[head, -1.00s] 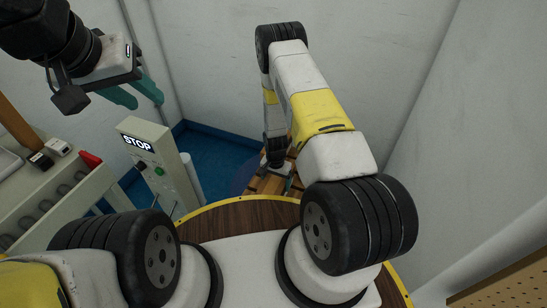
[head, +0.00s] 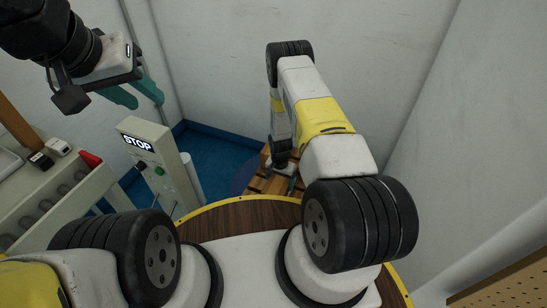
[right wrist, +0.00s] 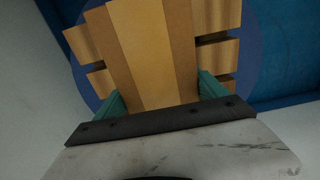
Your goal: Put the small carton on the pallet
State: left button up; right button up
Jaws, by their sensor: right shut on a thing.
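The small carton (right wrist: 152,50) is light brown with a paler lengthwise band, and it fills the space between the green fingers of my right gripper (right wrist: 158,92) in the right wrist view. My right gripper is shut on it. The wooden pallet (right wrist: 218,62) shows its slats on both sides of the carton; in the head view, the pallet (head: 262,186) is partly hidden by my right arm. I cannot tell whether the carton touches the slats. My left gripper (head: 137,95) is open and empty, high at the upper left, away from the pallet.
A control post with a STOP sign (head: 138,143) stands left of the pallet. A grey rack (head: 48,205) is further left. The pallet sits on a dark blue round patch (right wrist: 250,52) on the blue floor (head: 212,150), close to white walls (head: 215,60).

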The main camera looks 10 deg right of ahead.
jog(key=o, duration=2)
jog(key=shift+r, duration=0.1)
notch_tip(320, 180, up, 12)
jog(key=shift+s+a+f, duration=0.1)
jog(key=shift+s+a, duration=0.05)
notch_tip(320, 180, up, 34)
jog(key=s+a+n+t+y, duration=0.2)
jog(key=s+n+t, duration=0.1)
jog(key=s+r+n+t, duration=0.2)
jog(key=s+r+n, duration=0.2)
jog(key=s+r, duration=1.2)
jog(key=s, duration=0.5)
jog(key=shift+r+t, duration=0.4)
